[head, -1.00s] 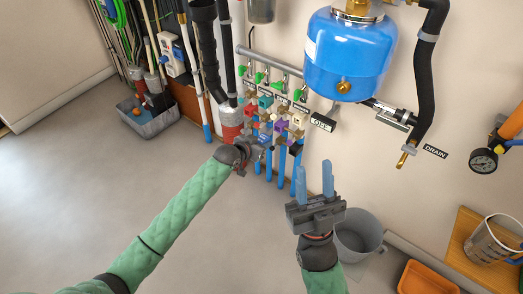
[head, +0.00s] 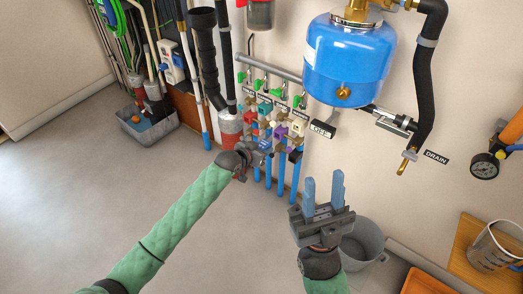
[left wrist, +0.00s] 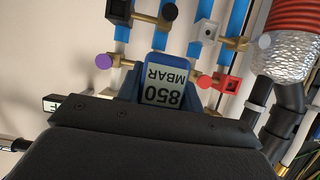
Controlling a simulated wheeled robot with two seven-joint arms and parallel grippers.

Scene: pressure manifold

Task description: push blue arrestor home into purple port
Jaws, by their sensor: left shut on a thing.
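My left gripper (head: 247,157) is at the manifold, shut on the blue arrestor (left wrist: 165,80). The arrestor's label reads "850 MBAR", upside down in the left wrist view. The arrestor also shows as a small blue patch in the head view (head: 265,143), just past the gripper. A purple part (head: 281,132) shows right of the arrestor on the manifold. A purple round end (left wrist: 103,61) on a brass fitting shows left of the arrestor in the left wrist view. I cannot tell how deeply the arrestor is seated. My right gripper (head: 324,185) is open and empty, away from the manifold.
A red block (left wrist: 226,83) on a brass fitting sits close to the arrestor. Blue pipes (head: 281,175) run down below the manifold. A blue tank (head: 345,60) hangs above right. A grey bucket (head: 362,243) stands behind my right gripper. The floor at left is clear.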

